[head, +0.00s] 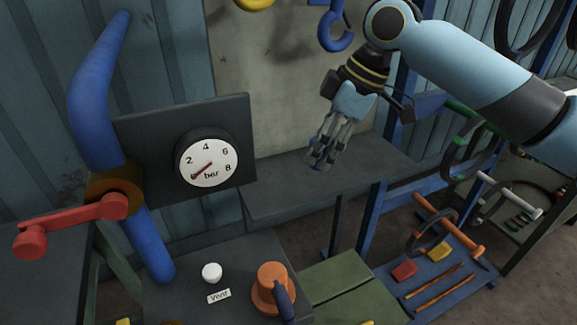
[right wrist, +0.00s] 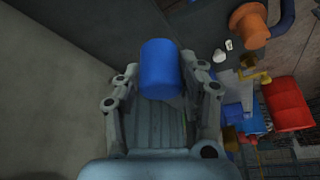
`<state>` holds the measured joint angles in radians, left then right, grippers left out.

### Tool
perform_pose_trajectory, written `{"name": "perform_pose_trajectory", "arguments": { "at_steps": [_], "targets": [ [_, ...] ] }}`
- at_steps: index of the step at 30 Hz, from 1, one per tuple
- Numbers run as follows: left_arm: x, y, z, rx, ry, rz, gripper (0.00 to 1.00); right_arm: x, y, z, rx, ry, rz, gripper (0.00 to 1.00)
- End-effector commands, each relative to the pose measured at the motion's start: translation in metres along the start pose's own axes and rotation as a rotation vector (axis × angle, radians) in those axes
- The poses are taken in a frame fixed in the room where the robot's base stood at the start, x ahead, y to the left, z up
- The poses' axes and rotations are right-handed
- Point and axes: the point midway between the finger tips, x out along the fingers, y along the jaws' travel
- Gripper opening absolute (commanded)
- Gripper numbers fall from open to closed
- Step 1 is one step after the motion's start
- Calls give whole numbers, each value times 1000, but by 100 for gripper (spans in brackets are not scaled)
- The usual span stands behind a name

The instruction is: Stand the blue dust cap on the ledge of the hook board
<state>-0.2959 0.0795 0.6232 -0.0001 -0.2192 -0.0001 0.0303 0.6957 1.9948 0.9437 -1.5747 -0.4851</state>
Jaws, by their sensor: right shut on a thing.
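The blue dust cap is a short blue cylinder (right wrist: 160,68) between the fingers of my right gripper (right wrist: 160,92) in the right wrist view. My right gripper (head: 322,150) is shut on it. In the head view only small blue parts of the cap (head: 317,165) show behind the fingertips. The hook board is a pale panel (head: 262,85) at the back, with a dark grey ledge (head: 280,190) along its foot. The gripper points down and appears over the ledge; whether the cap touches it I cannot tell. My left gripper is not in view.
A pressure gauge (head: 208,160) on a dark plate and a blue pipe (head: 92,95) with a red lever (head: 75,223) stand left of the ledge. A blue hook (head: 334,35) hangs above. An orange fitting (head: 272,285) stands in front. The visible ledge left of my gripper is bare.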

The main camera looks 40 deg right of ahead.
Motion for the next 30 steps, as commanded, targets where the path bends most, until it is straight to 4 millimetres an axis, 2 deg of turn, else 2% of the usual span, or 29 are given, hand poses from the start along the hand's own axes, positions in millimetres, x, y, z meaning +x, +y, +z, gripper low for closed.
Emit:
{"name": "perform_pose_trajectory", "arguments": {
  "at_steps": [3,6,9,13,18,24,30],
  "targets": [
    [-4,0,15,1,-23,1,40,24,10,-20,7,9,-5,18],
    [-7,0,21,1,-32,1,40,46,19,-35,5,6,-5,18],
    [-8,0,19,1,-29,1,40,63,27,-46,3,2,-3,18],
    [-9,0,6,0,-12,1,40,77,33,-54,1,0,-2,18],
    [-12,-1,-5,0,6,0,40,92,34,-50,2,-3,-3,18],
    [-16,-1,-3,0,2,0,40,115,35,-40,0,-3,0,18],
    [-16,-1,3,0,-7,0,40,117,35,-39,-1,-2,2,18]
  ]
}}
